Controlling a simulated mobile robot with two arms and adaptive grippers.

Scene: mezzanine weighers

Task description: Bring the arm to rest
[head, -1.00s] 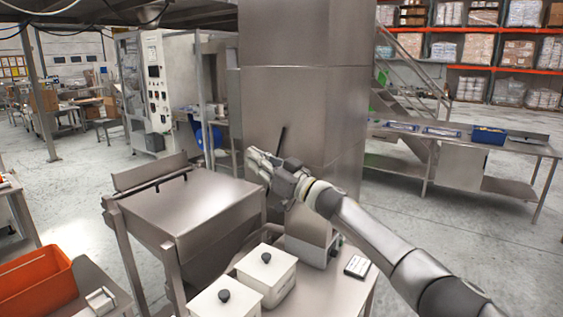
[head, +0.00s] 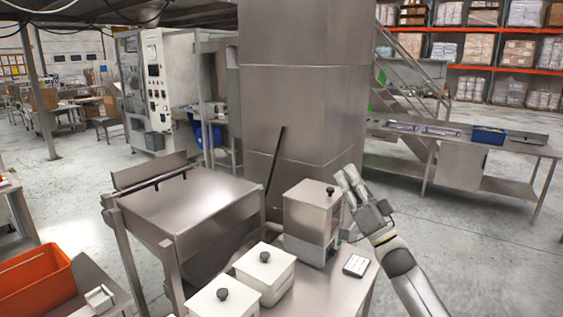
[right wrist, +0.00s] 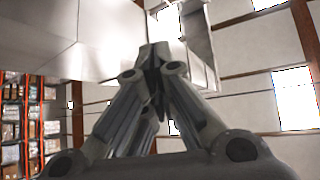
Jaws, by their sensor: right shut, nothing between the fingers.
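My right gripper (head: 346,178) is shut and empty. In the head view it is raised at the right of the steel table, fingers pointing up and to the left, beside a lidded metal canister (head: 313,212) with a black knob. I cannot tell if a gap separates them in depth. In the right wrist view the fingers (right wrist: 155,60) meet at their tips, with upper walls and roof beyond. My right forearm comes in from the lower right. My left gripper is not in view.
Two white lidded boxes (head: 265,272) and a small keypad-like device (head: 356,265) stand on the steel table (head: 335,293). A steel hopper (head: 190,212) is at left, an orange bin (head: 38,285) at lower left. A large steel column (head: 300,110) rises behind. Floor is open at right.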

